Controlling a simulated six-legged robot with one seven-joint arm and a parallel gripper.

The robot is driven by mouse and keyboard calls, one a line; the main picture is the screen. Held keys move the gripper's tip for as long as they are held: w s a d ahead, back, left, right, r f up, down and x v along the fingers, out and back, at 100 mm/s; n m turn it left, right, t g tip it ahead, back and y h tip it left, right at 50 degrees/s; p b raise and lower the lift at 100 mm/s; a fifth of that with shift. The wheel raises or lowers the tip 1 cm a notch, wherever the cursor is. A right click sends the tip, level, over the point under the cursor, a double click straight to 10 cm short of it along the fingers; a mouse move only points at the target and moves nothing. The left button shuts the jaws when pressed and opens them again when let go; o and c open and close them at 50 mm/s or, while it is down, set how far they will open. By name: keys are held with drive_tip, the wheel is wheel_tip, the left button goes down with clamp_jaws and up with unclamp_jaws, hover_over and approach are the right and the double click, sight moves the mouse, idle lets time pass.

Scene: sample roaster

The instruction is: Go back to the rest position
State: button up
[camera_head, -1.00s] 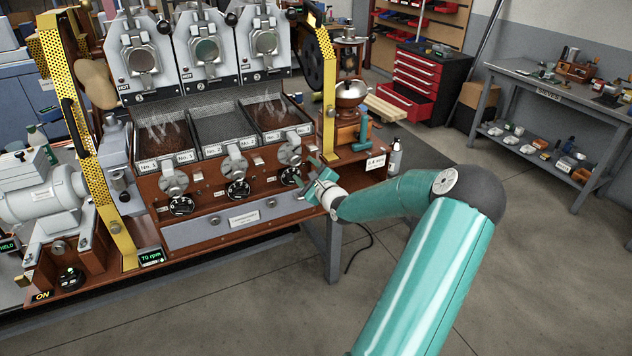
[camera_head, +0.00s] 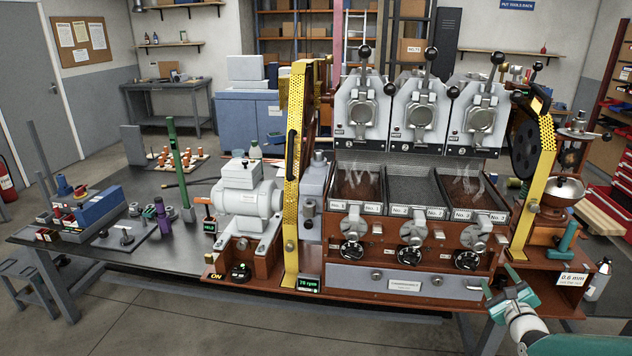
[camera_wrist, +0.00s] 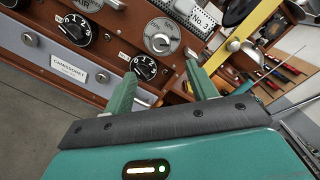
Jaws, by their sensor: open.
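My gripper (camera_head: 513,286) is at the lower right in the head view, in front of the right end of the sample roaster (camera_head: 404,285). In the wrist view my gripper (camera_wrist: 160,88) has its two green fingers spread apart with nothing between them. Beyond the fingertips are the roaster's numbered black dial (camera_wrist: 144,67) and a round silver knob (camera_wrist: 161,37). I see no contact between the fingers and the panel. The rest position itself is not marked in any view.
The grinder (camera_head: 565,192) and a white bottle (camera_head: 597,281) stand right of my gripper. The drawer (camera_head: 400,282) is closed. A dark workbench (camera_head: 90,252) with tools and the grey motor (camera_head: 247,195) lie left. Open floor (camera_head: 200,325) shows in front.

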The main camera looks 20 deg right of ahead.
drive_tip(key=shift+w, duration=0.1)
drive_tip(key=w+a+n+g+y, duration=0.2)
drive_tip(key=w+a+n+g, duration=0.1)
drive_tip(key=w+a+n, duration=0.4)
drive_tip(key=w+a+n+g+y, duration=0.1)
drive_tip(key=w+a+n+g, duration=0.15)
drive_tip(key=a+n, duration=0.45)
drive_tip(key=a+r+n+g, duration=0.3)
drive_tip(key=a, duration=0.7)
drive_tip(key=s+a+r+n+y, duration=0.1)
drive_tip(key=s+a+r+n, duration=0.2)
drive_tip(key=a, duration=0.6)
drive_tip(key=s+a+r+n+g+y, duration=0.1)
drive_tip(key=s+a+r+n+y, duration=0.1)
drive_tip(key=s+a+r+n, duration=0.2)
drive_tip(key=s+a+r+n+g+y, duration=0.1)
drive_tip(key=s+a+r+n, duration=0.3)
drive_tip(key=s+a+n, duration=0.4)
drive_tip(key=s+a, duration=0.4)
drive_tip(key=a, duration=0.3)
drive_tip(key=shift+y, duration=0.3)
drive_tip(key=shift+s, duration=0.1)
drive_tip(key=c, duration=0.5)
drive_tip(key=shift+o, duration=0.2)
drive_tip(key=shift+d, duration=0.2)
